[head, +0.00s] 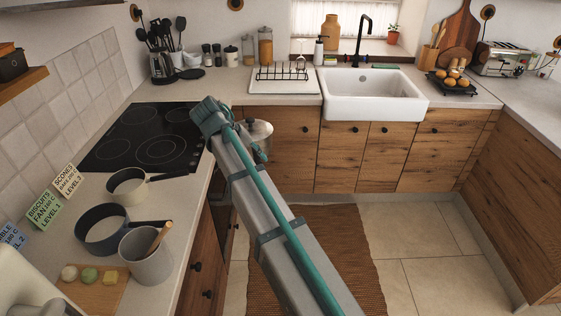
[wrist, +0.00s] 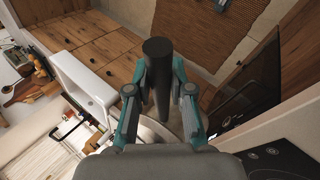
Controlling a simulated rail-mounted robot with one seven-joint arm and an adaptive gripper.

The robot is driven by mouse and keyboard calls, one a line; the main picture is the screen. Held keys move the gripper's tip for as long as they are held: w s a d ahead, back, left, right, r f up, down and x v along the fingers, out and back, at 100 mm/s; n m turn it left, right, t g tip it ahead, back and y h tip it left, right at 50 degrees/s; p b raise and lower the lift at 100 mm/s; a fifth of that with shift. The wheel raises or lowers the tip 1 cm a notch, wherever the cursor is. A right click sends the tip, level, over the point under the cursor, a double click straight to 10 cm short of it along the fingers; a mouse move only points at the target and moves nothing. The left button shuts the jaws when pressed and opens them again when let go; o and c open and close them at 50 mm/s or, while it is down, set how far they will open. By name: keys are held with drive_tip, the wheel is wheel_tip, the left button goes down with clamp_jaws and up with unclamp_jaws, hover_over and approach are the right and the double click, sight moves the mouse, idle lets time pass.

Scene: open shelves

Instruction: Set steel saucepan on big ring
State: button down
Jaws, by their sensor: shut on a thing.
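The steel saucepan (head: 259,131) shows partly behind my arm in the head view, off the ground in front of the counter and to the right of the hob. In the wrist view my gripper (wrist: 160,92) is shut on its dark round handle (wrist: 158,62). Most of the pan is hidden there behind the fingers. The black hob (head: 148,134) lies on the left counter with several rings. The big ring (head: 162,151) is at its front right, empty. The hob's corner also shows in the wrist view (wrist: 275,160).
A cream saucepan (head: 128,187), a dark pan (head: 102,229) and a grey jug (head: 147,257) with a wooden spoon stand on the counter near the hob. Utensils (head: 163,45) stand behind it. The hob top is clear.

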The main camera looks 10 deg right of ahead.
drive_tip(key=w+a+n+t+p, duration=0.15)
drive_tip(key=w+a, duration=0.35)
drive_tip(key=a, duration=0.5)
drive_tip(key=w+a+n+p, duration=0.15)
drive_tip(key=w+a, duration=0.35)
drive_tip(key=a, duration=0.5)
drive_tip(key=w+a+n+t+p, duration=0.15)
drive_tip(key=w+a, duration=0.35)
drive_tip(key=a, duration=0.5)
drive_tip(key=shift+y, duration=0.4)
drive_tip(key=shift+d+f+b, duration=0.1)
drive_tip(key=shift+f+b, duration=0.55)
drive_tip(key=shift+f, duration=1.6)
drive_tip(key=shift+f+b, duration=0.4)
drive_tip(key=shift+f, duration=0.75)
drive_tip(key=c, duration=1.4)
unclamp_jaws()
drive_tip(key=o, duration=0.5)
drive_tip(key=shift+w+f, duration=0.1)
drive_tip(key=shift+c, duration=0.2)
